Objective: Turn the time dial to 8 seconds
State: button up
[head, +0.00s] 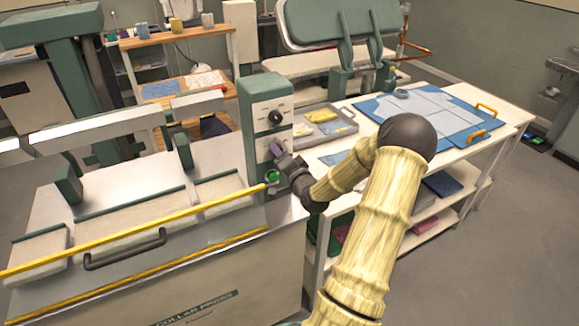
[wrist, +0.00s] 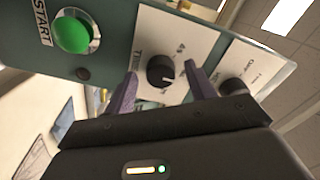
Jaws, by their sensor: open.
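The time dial (wrist: 161,71) is a round black knob with a white pointer line on a white plate marked "TIME". In the wrist view it sits between the two purple fingers of my gripper (wrist: 160,70). The fingers are open, with a visible gap on each side; I cannot tell how deep they reach around the knob. The pointer points toward the right of the picture; the scale marks are too small to read surely. In the head view my gripper (head: 276,152) is at the front of the green control box (head: 262,85) and hides the time dial.
A second black dial (wrist: 232,88) is beside the right finger; it also shows in the head view (head: 275,117). A green START button (wrist: 71,34) is on the other side. The collar press's yellow bar (head: 130,236) ends near my gripper. A table with a grey tray (head: 312,143) stands right.

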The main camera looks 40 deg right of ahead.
jog(key=v, duration=1.5)
jog(key=shift+d+r, duration=0.15)
jog(key=shift+d, duration=0.15)
jog(key=shift+s, duration=0.15)
jog(key=p+v, duration=0.2)
jog(key=p, duration=0.3)
jog(key=shift+a, duration=0.2)
jog(key=shift+f, duration=0.25)
